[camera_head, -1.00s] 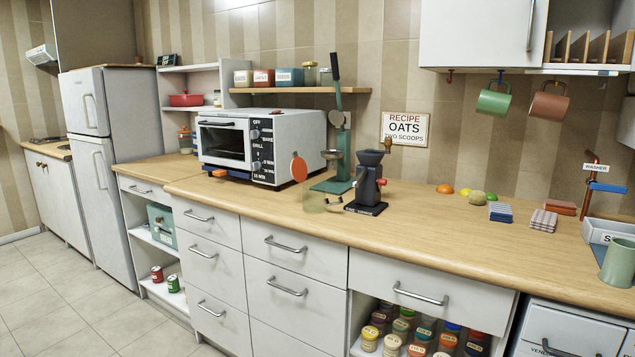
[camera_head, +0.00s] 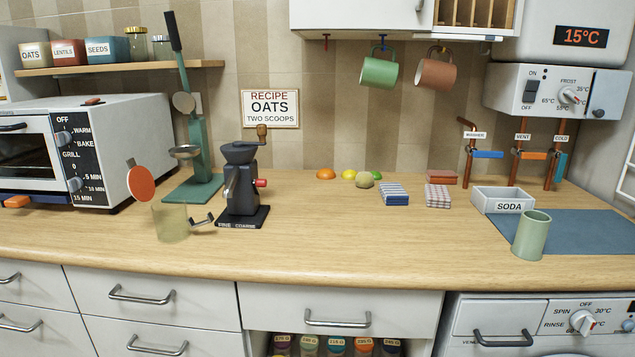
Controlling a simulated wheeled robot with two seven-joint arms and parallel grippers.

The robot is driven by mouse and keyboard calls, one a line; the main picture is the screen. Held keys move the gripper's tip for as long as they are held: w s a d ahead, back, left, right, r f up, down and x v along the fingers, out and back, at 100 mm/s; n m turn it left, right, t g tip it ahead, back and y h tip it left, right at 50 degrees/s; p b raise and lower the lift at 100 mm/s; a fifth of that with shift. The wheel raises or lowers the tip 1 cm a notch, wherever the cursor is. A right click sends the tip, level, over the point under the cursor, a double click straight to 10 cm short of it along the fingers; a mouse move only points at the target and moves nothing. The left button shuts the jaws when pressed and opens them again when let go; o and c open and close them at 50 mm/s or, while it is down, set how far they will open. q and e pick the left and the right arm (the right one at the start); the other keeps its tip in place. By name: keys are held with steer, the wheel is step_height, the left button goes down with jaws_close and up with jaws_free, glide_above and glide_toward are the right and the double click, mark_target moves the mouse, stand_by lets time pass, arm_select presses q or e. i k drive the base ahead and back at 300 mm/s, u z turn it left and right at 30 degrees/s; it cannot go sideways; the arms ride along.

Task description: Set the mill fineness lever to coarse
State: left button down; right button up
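The mill (camera_head: 241,184) is a dark grinder standing upright on the wooden worktop, left of the middle. It has a funnel top and a crank with a wooden knob (camera_head: 262,131). Its black base carries the labels FINE at left and COARSE at right (camera_head: 242,225). A pale metal lever-like part (camera_head: 228,186) shows on the front left of the body, and a red knob (camera_head: 261,183) sticks out at right. Which part is the fineness lever, and its exact setting, I cannot tell. Neither of my grippers is in view.
Fruit (camera_head: 364,180) and folded cloths (camera_head: 394,194) lie to the right. The worktop in front of these is free.

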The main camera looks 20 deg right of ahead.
mark_target(258, 183)
steer(key=z, duration=0.45)
steer(key=i, duration=0.35)
steer(key=z, duration=0.4)
